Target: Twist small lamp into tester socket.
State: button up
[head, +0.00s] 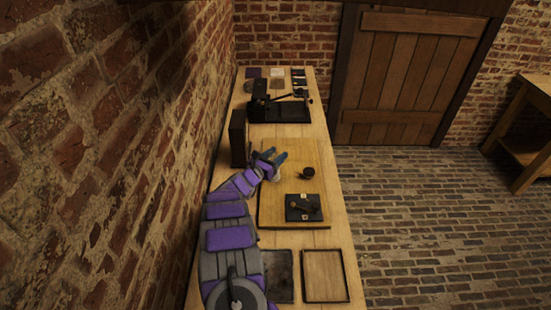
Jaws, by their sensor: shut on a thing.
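My gripper (275,160) is over the left far part of a wooden board (283,230) on the bench. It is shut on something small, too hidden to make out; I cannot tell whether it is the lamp. A dark square block (293,214) with pale fittings and a dark part on top lies on the board, nearer and to the right of my gripper. It may be the tester, but its socket cannot be made out. A small round dark cup (307,173) stands on the board right of my gripper, apart from it.
A tall dark box (238,138) stands left of my gripper near the brick wall. A black apparatus (279,110) and several small pieces are farther back. A dark tray (279,276) and a wooden tray (324,276) lie at the near end.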

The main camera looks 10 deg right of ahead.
jog(key=shift+d+f+m+g+h+b, duration=0.1)
jog(key=shift+m+g+h+b, duration=0.35)
jog(key=shift+b, duration=0.65)
jog(key=shift+s+m+g+h+b, duration=0.1)
jog(key=shift+m+g+h+b, duration=0.2)
jog(key=shift+g+b, duration=0.35)
jog(key=shift+m, duration=0.25)
jog(key=shift+d+r+m+g+h, duration=0.25)
jog(key=shift+m+g+h, duration=0.1)
jog(key=shift+g, duration=0.25)
jog(key=shift+a+f+m+g+h, duration=0.2)
jog(key=shift+m+g+h, duration=0.1)
jog(key=shift+g, duration=0.1)
jog(key=shift+s+d+r+m+g, duration=0.1)
jog(key=shift+d+r+m+g, duration=0.05)
jog(key=shift+m+g, duration=0.15)
jog(key=shift+s+m+g, duration=0.1)
jog(key=shift+m+g, duration=0.15)
jog(key=shift+g, duration=0.35)
